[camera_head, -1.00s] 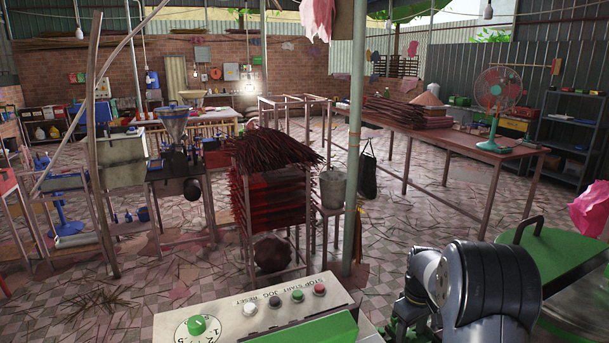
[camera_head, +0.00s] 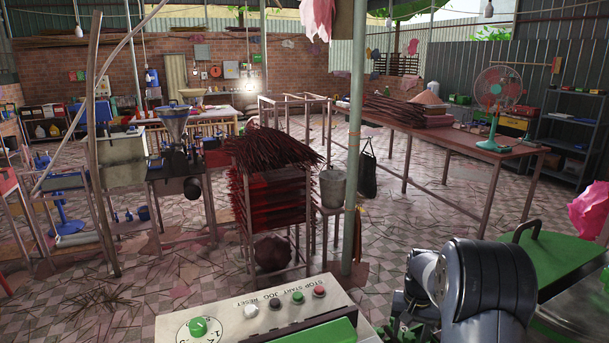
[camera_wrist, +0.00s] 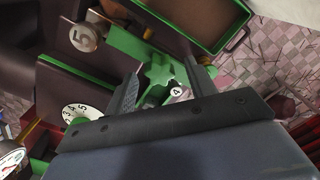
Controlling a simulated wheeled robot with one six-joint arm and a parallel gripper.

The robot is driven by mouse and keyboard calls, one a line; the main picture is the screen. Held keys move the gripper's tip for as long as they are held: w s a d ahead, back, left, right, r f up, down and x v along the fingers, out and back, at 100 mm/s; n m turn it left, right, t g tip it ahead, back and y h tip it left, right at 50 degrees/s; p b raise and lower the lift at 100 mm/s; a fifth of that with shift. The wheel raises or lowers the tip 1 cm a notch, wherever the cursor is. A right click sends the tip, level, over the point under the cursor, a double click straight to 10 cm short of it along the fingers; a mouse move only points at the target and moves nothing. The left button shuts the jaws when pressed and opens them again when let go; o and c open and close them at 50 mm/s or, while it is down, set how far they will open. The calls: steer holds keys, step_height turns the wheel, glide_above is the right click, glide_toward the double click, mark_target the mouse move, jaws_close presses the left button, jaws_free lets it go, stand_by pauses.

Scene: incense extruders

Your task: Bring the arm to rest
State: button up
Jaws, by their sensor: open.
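My arm (camera_head: 470,285) is bent at the lower right of the head view, beside a machine's control panel (camera_head: 262,309). My gripper (camera_wrist: 163,82) shows in the wrist view with its two dark fingers apart. A green star-shaped knob (camera_wrist: 158,74) shows in the gap between the fingers. I cannot tell whether the fingers touch it. Nothing is seen gripped. In the head view the fingers are too hidden at the bottom edge to make out.
The panel has a numbered dial with a green knob (camera_head: 198,327) and several buttons. A green-lidded machine (camera_head: 570,255) stands close at the right. A rack of dark red sticks (camera_head: 270,195) and a post (camera_head: 354,150) stand ahead. Tiled floor is open at centre right.

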steer(key=m+p, duration=0.1)
steer(key=m, duration=0.5)
steer(key=shift+p, duration=0.35)
steer(key=shift+r, duration=0.1)
